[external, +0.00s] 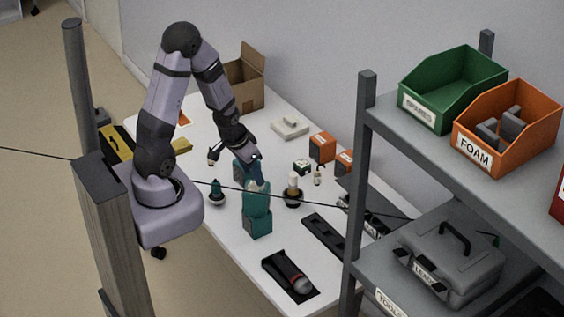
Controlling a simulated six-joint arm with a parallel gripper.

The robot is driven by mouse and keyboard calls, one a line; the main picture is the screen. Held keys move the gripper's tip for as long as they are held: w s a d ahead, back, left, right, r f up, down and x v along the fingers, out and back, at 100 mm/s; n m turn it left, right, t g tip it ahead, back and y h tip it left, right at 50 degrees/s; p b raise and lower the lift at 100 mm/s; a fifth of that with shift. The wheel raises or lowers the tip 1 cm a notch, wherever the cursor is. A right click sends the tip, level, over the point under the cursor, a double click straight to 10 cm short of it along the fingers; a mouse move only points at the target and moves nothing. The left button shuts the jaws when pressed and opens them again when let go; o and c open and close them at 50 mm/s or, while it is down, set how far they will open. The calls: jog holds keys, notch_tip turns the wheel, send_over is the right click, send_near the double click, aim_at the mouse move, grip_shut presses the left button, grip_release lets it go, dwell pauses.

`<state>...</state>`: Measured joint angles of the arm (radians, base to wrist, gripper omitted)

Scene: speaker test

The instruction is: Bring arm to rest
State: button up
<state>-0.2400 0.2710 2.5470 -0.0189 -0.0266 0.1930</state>
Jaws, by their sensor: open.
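My arm rises from its mount at the left, bends at a high elbow and reaches down over the white table (222,247). My gripper (248,167) is open, low over the middle of the table. It is small and dark here, and its fingertips are hard to make out against the dark blue-teal thing behind or below it. A teal stand-like block (257,215) stands upright just in front of my gripper. I cannot tell whether the gripper touches anything; nothing is clearly held.
A small bulb-like thing (293,187) and orange boxes (322,147) stand to the right. An open carton (243,88) is at the back. A grey shelf (415,148) with bins and a thin cable cross the foreground.

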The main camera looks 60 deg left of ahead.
jog(key=s+d+r+g+h+b, duration=0.1)
jog(key=s+d+r+g, duration=0.2)
jog(key=s+d+r, duration=0.3)
jog(key=s+d, duration=0.2)
jog(key=s, duration=0.2)
jog(key=shift+r+m+g, duration=0.15)
jog(key=shift+m+g, duration=0.25)
dwell(0.4)
